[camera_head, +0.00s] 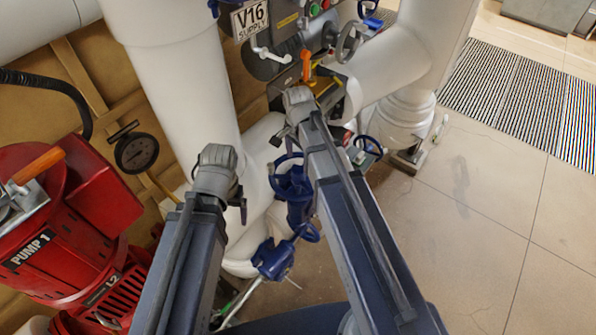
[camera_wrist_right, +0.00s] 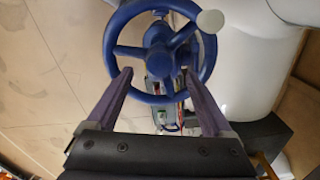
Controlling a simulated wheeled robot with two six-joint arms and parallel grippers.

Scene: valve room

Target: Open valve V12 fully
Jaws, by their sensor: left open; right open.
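No V12 tag is readable in either view. In the right wrist view a blue handwheel (camera_wrist_right: 113,68) with three spokes and a pale knob (camera_wrist_right: 210,21) fills the upper middle. My right gripper (camera_wrist_right: 157,74) is open, its two fingers spread across the lower part of the wheel with nothing gripped. I cannot tell whether they touch the rim. In the head view my right gripper (camera_head: 283,137) is mostly hidden by its wrist. My left gripper (camera_head: 238,205) is open and empty beside the white pipe. Blue valves (camera_head: 292,180) show between my arms.
A V16 SUPPLY tag (camera_head: 250,18), an orange lever (camera_head: 306,65) and a grey handwheel (camera_head: 349,42) are at the top. Another blue handwheel (camera_head: 368,147) is right of my right arm. Red PUMP 1 (camera_head: 95,205) stands left. The tiled floor (camera_head: 490,220) at right is clear.

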